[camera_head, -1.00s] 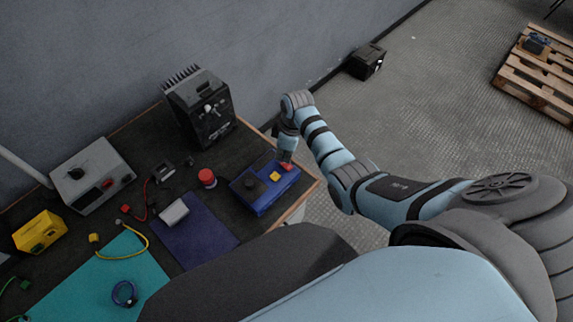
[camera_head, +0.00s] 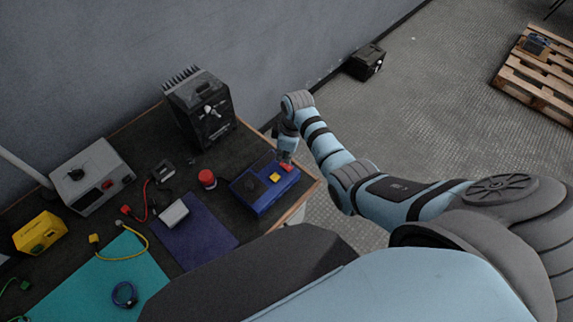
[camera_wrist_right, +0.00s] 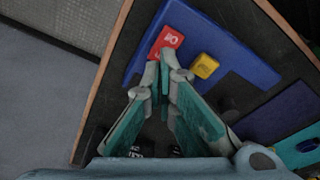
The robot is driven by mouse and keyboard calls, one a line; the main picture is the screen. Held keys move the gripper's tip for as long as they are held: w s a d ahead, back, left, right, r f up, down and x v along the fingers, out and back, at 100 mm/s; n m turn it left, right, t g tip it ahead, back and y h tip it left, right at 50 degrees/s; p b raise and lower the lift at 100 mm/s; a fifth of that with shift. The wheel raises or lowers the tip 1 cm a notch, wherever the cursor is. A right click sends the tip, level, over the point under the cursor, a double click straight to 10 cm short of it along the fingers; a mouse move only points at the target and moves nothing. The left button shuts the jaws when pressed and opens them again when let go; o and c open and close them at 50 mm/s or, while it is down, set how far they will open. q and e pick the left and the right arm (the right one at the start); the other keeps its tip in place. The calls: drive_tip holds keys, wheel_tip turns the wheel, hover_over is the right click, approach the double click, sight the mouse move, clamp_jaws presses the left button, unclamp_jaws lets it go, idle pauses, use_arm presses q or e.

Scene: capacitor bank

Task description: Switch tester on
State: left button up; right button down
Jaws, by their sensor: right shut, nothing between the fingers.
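The tester appears to be the blue box (camera_head: 262,200) at the right end of the workbench. On its top are a red button (camera_head: 288,167), a yellow button (camera_head: 274,177) and a dark knob. In the wrist view the red button (camera_wrist_right: 168,38) carries white lettering, with the yellow button (camera_wrist_right: 205,66) beside it on the blue box (camera_wrist_right: 215,35). My right gripper (camera_head: 286,160) is shut and empty, pointing down at the red button. Its fingertips (camera_wrist_right: 162,62) are at the button's near edge; contact cannot be told. My left gripper is out of view.
A black finned unit (camera_head: 200,108) stands behind the blue box near the wall. A red round button (camera_head: 207,178) is left of the box. A grey instrument (camera_head: 90,178) and a yellow box (camera_head: 40,232) stand farther left. Purple and teal mats lie in front.

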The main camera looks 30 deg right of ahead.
drive_tip(key=shift+f+b, duration=0.75)
drive_tip(key=shift+f, duration=0.3)
idle(0.4)
drive_tip(key=shift+s, duration=0.1)
wheel_tip(320, 180, up, 7)
drive_tip(key=p, duration=0.8)
drive_tip(key=shift+r, duration=0.15)
